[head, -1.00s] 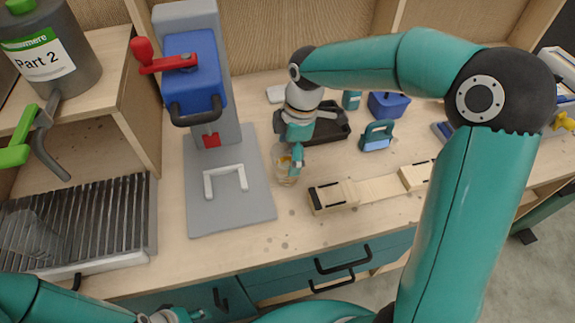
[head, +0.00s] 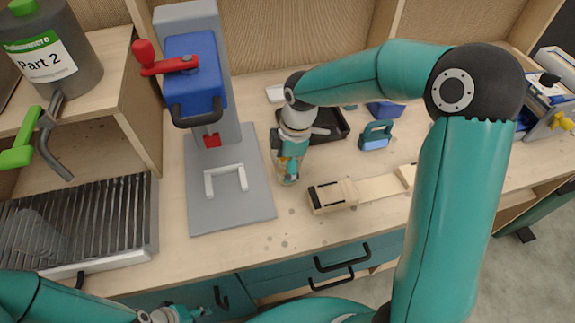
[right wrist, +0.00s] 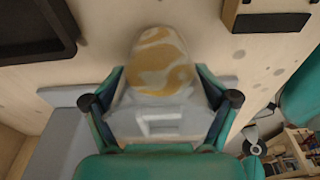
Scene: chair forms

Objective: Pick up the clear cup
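A clear cup (head: 288,178) with an amber tint stands on the wooden worktop, just right of the grey press base. My right gripper (head: 285,160) is lowered around it and hides part of it. In the right wrist view the cup (right wrist: 160,62) lies between the two spread fingers of the right gripper (right wrist: 160,100); whether they touch it I cannot tell. My left gripper (head: 187,315) shows only partly at the bottom edge of the head view, too cut off to read its fingers.
The grey press (head: 240,213) with blue head and red lever stands left of the cup. A wooden block piece (head: 333,196) lies close on its right, a black tray (head: 335,122) behind. A see-through vessel (head: 35,235) sits on the ribbed rack (head: 120,215) at left.

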